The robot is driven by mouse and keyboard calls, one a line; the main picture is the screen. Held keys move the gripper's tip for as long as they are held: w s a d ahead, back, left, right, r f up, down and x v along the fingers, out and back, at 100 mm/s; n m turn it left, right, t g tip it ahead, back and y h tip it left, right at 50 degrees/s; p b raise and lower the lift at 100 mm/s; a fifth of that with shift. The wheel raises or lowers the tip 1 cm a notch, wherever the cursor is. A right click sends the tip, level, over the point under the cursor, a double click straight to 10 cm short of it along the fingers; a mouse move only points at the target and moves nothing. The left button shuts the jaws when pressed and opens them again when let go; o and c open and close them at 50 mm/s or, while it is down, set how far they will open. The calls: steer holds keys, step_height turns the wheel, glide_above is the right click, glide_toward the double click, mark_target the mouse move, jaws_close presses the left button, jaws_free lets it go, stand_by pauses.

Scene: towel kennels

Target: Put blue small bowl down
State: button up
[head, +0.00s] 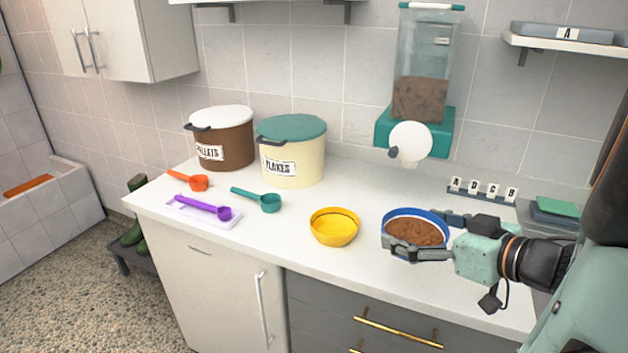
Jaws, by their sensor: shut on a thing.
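The blue small bowl (416,212) is filled with brown pellets (415,232) and is at the right part of the white counter. My gripper (423,233) reaches in from the right, with one finger on the bowl's near side and the other on its far side, and is shut on the bowl. The bowl looks level. It is at or just above the counter top; I cannot tell whether its base touches. Its near lower wall is partly hidden by my finger.
A yellow bowl (334,227) stands left of the blue one. Green (268,202), purple (222,213) and orange (199,183) scoops lie further left. Two bins (225,148) (303,165) stand behind. A dispenser (409,138) hangs above. Letter tags (482,192) stand at the right.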

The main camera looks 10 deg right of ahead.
steer(key=w+f+b, duration=0.1)
steer(key=w+f, duration=0.1)
steer(key=w, duration=0.1)
steer(key=w+f+b, duration=0.1)
steer(key=w+f, duration=0.2)
steer(key=w+f+b, duration=0.1)
steer(key=w+f, duration=0.1)
steer(key=w, duration=0.1)
steer(key=shift+w+a+f, duration=0.1)
steer(key=shift+w+f, duration=0.2)
steer(key=shift+w, duration=0.05)
steer(key=shift+w+f, duration=0.15)
steer(key=shift+w+f+b, duration=0.15)
steer(key=shift+f+b, duration=0.25)
steer(key=shift+f, duration=0.5)
steer(key=shift+w+f+b, duration=0.15)
steer(key=shift+f+b, duration=0.2)
steer(key=shift+f, duration=0.55)
steer(key=shift+f, duration=0.2)
steer(key=o, duration=1)
steer(key=shift+o, duration=0.2)
steer(key=shift+r, duration=0.1)
